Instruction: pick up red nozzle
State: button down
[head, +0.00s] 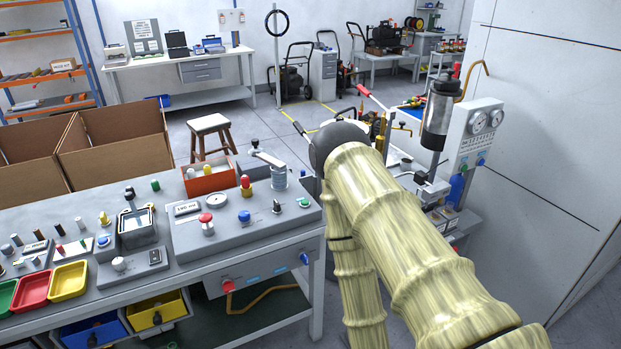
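I cannot tell for certain which piece is the red nozzle. A small piece with a red top and a yellowish base (246,186) stands upright at the back edge of the grey control panel (225,262). A red mushroom-shaped knob (206,222) sits on the same panel, nearer the front. A small red peg (60,250) is among the parts at the left of the bench. My arm, in a pale ribbed sleeve, rises from the lower right, bends at a dark joint, and runs back down right of the panel. My gripper is not visible.
Red (31,288) and yellow (69,281) bins line the bench front. An orange box (208,179) and a metal cylinder (279,177) stand behind the panel. Cardboard boxes (112,140) and a stool (209,124) are beyond. A gauge unit (478,135) stands right of my arm.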

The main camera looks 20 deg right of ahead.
aim_at(246, 181)
jog(key=z, duration=1)
jog(key=k, duration=1.1)
jog(key=z, duration=0.85)
jog(key=i, duration=1.7)
jog(key=u, duration=1.75)
jog(key=i, duration=0.75)
jog(key=u, duration=0.8)
